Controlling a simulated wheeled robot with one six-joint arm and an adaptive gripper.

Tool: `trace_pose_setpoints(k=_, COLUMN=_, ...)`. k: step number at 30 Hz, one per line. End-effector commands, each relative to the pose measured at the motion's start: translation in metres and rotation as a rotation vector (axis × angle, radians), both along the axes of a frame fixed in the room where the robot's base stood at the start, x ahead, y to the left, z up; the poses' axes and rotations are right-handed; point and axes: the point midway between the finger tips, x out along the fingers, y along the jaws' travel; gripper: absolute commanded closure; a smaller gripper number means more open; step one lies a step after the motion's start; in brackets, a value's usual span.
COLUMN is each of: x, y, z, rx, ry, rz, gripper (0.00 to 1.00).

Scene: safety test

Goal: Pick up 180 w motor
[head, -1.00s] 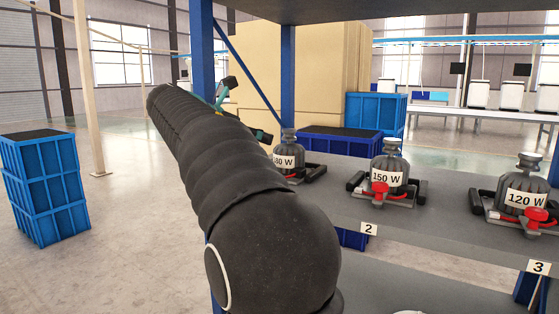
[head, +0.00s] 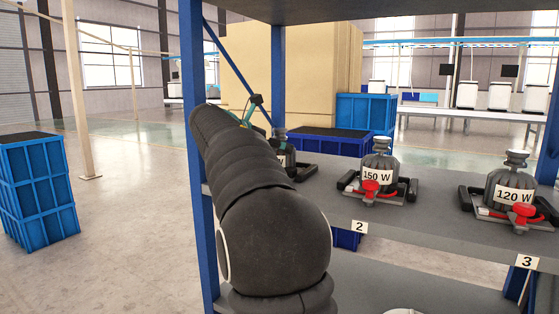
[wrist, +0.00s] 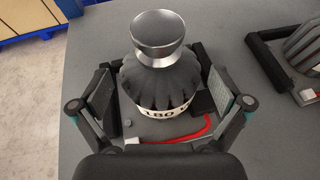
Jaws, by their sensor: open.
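The 180 W motor (wrist: 157,75) stands upright on the grey shelf in the wrist view, with a dark ribbed body, a silver knob on top and a white label partly cut off. In the head view the motor (head: 287,160) is mostly hidden behind my arm. My gripper (wrist: 162,92) is open in the wrist view, with one finger pad on each side of the motor. A gap shows at the left pad; the right pad is close to the motor's black side part, and I cannot tell whether they touch. The head view shows little of my gripper.
The 150 W motor (head: 379,172) and 120 W motor (head: 512,190) stand farther right on the same shelf (head: 420,220). A blue upright post (head: 193,60) is beside my arm at the left. Stacked blue crates (head: 40,185) stand on the floor.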

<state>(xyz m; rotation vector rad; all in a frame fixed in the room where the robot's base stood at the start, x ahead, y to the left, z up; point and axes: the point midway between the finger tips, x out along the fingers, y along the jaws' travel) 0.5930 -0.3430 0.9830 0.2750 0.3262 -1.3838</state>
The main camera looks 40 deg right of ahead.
Motion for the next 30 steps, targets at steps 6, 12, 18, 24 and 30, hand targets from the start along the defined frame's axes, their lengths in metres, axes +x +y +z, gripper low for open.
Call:
trace_pose_setpoints(k=6, x=0.003, y=-0.021, z=-0.009, rx=0.0, ry=0.0, rz=0.0, gripper=0.0)
trace_pose_setpoints(k=12, x=0.004, y=-0.021, z=-0.009, rx=0.0, ry=0.0, rz=0.001, gripper=0.03)
trace_pose_setpoints(k=18, x=0.004, y=-0.021, z=-0.009, rx=0.0, ry=0.0, rz=0.001, gripper=0.53)
trace_pose_setpoints(k=24, x=0.003, y=-0.021, z=-0.005, rx=-0.004, ry=-0.004, rz=0.001, gripper=0.78)
trace_pose_setpoints(k=30, x=0.003, y=-0.021, z=-0.003, rx=-0.004, ry=-0.004, rz=0.001, gripper=0.79)
